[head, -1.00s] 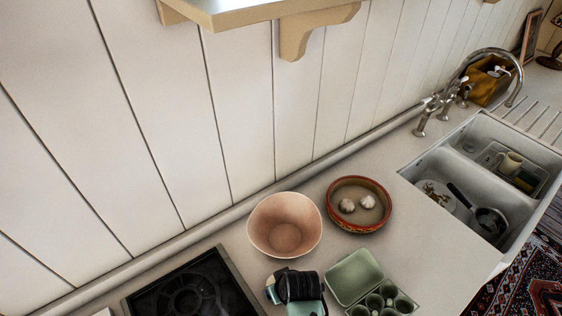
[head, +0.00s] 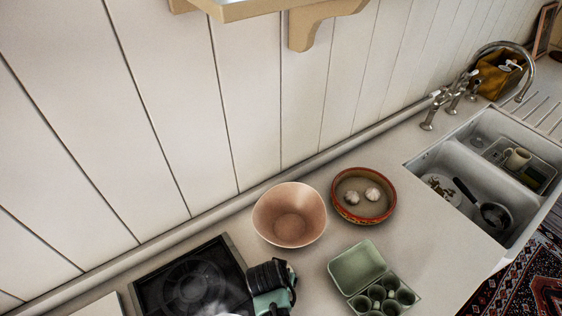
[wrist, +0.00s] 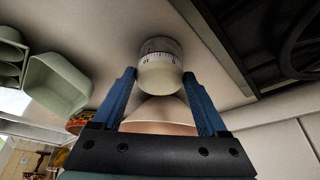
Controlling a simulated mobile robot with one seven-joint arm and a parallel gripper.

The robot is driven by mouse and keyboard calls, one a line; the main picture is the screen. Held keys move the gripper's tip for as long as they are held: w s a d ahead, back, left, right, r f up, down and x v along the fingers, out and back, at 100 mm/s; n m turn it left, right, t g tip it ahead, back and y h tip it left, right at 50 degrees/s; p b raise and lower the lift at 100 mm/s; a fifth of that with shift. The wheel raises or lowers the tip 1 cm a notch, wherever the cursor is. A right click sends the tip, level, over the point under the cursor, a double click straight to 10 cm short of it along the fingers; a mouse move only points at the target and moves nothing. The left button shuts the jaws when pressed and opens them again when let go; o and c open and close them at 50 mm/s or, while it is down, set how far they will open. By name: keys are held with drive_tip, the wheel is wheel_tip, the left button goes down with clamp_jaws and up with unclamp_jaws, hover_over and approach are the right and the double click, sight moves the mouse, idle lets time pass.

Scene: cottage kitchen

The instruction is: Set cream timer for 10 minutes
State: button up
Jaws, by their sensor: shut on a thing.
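The cream timer (wrist: 160,76) is a small round body with a pale lower part and a band of dark marks and numbers around it. It shows in the wrist view, between the blue fingers of my gripper (wrist: 160,82). The fingers are closed on its two sides. The number it is set to is too small to read. I cannot tell whether it touches the counter. In the head view my dark and green wrist (head: 268,284) is at the bottom, beside the hob, and the timer cannot be made out there.
A black hob (head: 195,282) is left of my wrist. A pink bowl (head: 290,215), a red-rimmed dish (head: 363,194) with garlic bulbs and an open green egg box (head: 357,268) stand close by on the counter. A double sink (head: 480,175) is at the right.

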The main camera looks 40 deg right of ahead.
idle(0.5)
drive_tip(key=o, duration=1.3)
drive_tip(key=b+v, duration=0.1)
drive_tip(key=v, duration=1.2)
drive_tip(key=shift+b, duration=0.35)
